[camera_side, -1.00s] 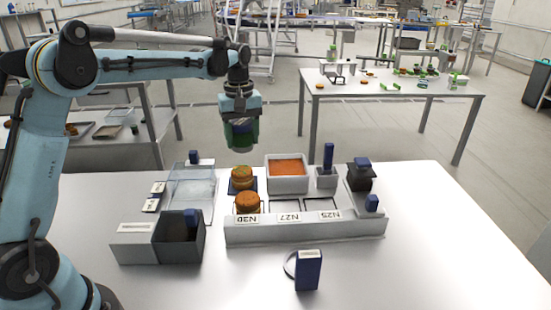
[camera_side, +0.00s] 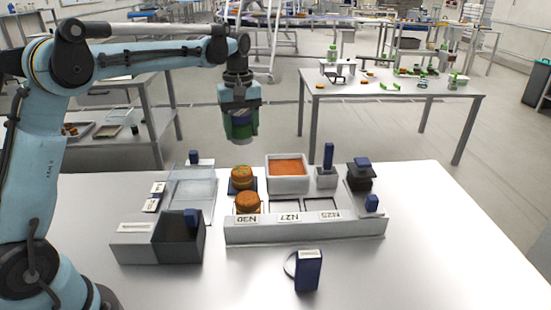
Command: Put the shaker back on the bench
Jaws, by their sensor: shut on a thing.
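My gripper (camera_side: 240,112) hangs above the far edge of the steel bench (camera_side: 420,245). It is shut on the shaker (camera_side: 240,131), a green and dark blue upright piece. The shaker is held in the air, clear of the bench, behind the stacked rounds in this view. My gripper hides its upper part.
A grey rack (camera_side: 305,229) with labelled slots holds orange-brown rounds (camera_side: 247,203). Behind it stand a white tub of orange filling (camera_side: 288,168) and a dark blue upright piece (camera_side: 328,156). A dark open box (camera_side: 180,240) is at left. The bench's right side is clear.

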